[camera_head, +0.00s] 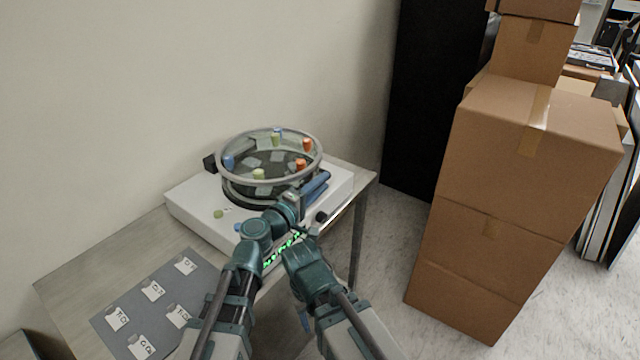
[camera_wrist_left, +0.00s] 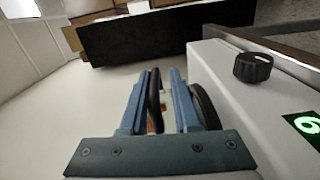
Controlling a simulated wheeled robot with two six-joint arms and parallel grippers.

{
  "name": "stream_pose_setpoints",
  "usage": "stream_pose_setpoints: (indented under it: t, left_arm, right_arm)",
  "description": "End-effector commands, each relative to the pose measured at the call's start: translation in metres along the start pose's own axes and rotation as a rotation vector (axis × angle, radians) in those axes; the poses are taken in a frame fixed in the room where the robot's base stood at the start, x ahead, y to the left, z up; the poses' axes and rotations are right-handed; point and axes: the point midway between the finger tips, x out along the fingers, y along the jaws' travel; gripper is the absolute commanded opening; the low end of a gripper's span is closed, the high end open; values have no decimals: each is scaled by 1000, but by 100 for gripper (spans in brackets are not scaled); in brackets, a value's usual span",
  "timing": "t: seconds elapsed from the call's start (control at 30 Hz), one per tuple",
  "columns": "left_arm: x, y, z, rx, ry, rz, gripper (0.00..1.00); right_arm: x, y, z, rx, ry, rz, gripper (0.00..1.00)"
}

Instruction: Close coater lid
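The coater is a white box (camera_head: 190,205) on the table, with a dark round chamber (camera_head: 238,196) on top. A clear lid with a grey ring rim (camera_head: 228,148) sits above the chamber, with a gap between them. My left gripper (camera_head: 318,184) is at the lid's front right edge. In the left wrist view, its two blue fingers (camera_wrist_left: 160,98) are apart, with the dark lid rim (camera_wrist_left: 154,95) between them, close to one finger. The chamber's rim (camera_wrist_left: 207,106) lies beyond the other finger.
A black knob (camera_wrist_left: 253,67) and a green lit display (camera_wrist_left: 305,125) are on the coater's front. Several orange, blue and green caps (camera_head: 307,145) show around the chamber. A grey mat (camera_head: 130,300) with labelled pieces lies front left. Cardboard boxes (camera_head: 500,190) stand at right.

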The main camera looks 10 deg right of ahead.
Motion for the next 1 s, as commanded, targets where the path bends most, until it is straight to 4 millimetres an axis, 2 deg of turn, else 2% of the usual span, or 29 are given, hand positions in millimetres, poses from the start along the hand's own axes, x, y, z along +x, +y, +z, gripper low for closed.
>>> stream_pose_setpoints:
  t: [0.03,0.1,0.57,0.67,1.0]
  left_arm:
    - [-1,-1,1,0,0,0,37]
    - [0,-1,0,-1,0,1,45]
    - [1,4,-1,-5,1,2,45]
    - [1,14,-2,-5,1,3,45]
    - [1,66,-13,-41,2,3,45]
  right_arm:
    - [1,0,0,0,0,0,50]
    - [1,0,0,0,0,0,50]
    - [-4,0,0,0,0,0,50]
    - [-14,1,1,0,0,0,50]
    - [-66,6,4,0,0,0,50]
